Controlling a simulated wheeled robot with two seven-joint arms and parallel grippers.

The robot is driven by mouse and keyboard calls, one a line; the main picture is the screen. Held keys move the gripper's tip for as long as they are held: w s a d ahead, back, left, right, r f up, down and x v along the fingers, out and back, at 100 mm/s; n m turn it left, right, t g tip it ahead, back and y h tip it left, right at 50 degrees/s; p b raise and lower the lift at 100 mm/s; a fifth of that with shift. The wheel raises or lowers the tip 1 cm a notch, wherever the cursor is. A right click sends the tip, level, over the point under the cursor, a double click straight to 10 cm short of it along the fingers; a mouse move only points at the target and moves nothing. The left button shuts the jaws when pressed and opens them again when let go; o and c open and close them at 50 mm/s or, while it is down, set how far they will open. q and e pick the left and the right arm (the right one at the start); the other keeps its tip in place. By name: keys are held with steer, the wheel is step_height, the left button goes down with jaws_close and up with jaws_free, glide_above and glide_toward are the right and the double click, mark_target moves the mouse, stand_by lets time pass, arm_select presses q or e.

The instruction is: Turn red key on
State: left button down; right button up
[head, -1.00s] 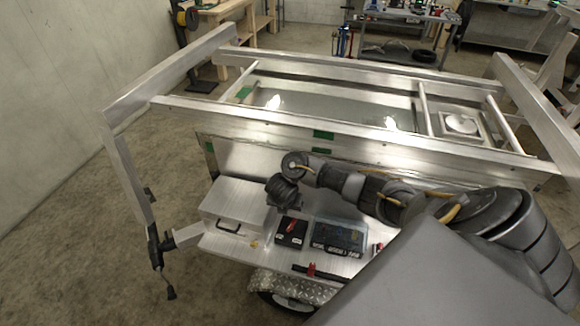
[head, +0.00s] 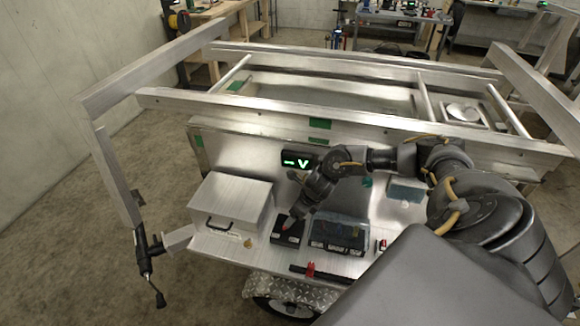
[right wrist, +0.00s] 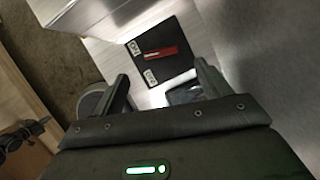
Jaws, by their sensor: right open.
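The red key (right wrist: 160,54) lies across the top of a black box (right wrist: 180,38) with white labels in the right wrist view. In the head view the key (head: 286,227) is a small red spot on the black box (head: 288,239). My right gripper (head: 294,213) points down just above this box and partly hides it. In the right wrist view its two fingers (right wrist: 163,84) are spread, with the key beyond them and nothing between them. My left gripper is not in view.
A silver box with a handle (head: 232,200) stands to the left. A clear-covered black battery (head: 338,236) sits to the right. A black bar (head: 330,274) with a red part lies in front.

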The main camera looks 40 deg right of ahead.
steer(key=x, duration=0.7)
steer(key=shift+w+f+p, duration=0.15)
steer(key=shift+p, duration=0.25)
steer(key=shift+c, duration=0.3)
steer(key=c, duration=0.9)
